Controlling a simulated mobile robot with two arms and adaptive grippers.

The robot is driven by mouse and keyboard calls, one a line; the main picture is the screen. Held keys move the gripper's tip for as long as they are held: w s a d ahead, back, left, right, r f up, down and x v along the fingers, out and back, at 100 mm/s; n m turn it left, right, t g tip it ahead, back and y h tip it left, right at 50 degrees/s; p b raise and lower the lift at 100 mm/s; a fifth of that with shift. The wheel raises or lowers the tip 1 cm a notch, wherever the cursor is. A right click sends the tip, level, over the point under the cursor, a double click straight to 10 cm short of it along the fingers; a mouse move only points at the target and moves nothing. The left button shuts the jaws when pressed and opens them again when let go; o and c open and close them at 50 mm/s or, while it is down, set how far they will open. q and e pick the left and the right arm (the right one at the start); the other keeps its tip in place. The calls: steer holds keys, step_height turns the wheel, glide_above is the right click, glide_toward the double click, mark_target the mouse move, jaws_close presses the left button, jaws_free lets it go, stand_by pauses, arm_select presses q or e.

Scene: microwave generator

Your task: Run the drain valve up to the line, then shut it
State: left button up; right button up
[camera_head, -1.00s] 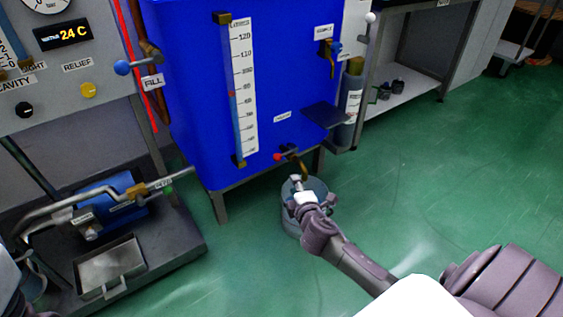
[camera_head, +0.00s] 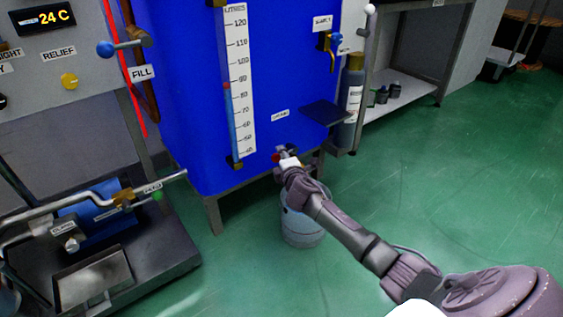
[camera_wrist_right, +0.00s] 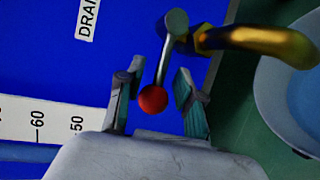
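The drain valve shows in the right wrist view as a grey lever with a red ball knob (camera_wrist_right: 152,99) on a brass spout (camera_wrist_right: 262,42). My right gripper (camera_wrist_right: 160,95) is open, with one finger on each side of the knob and visible gaps to it. In the head view my right gripper (camera_head: 290,162) hides most of the valve at the foot of the blue tank (camera_head: 285,70). The tank's level gauge (camera_head: 240,80) has a litre scale and a red mark near 85. A grey bucket (camera_head: 303,228) stands on the floor below the valve. My left gripper is out of view.
A dark shelf (camera_head: 325,112) juts from the tank right of the valve. A sample valve (camera_head: 328,45) sits higher up. The pump skid with a tray (camera_head: 95,285) stands at left. Green floor at right is clear.

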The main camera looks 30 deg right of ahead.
steer(key=shift+w+d, duration=0.2)
steer(key=shift+w, duration=0.25)
jaws_close()
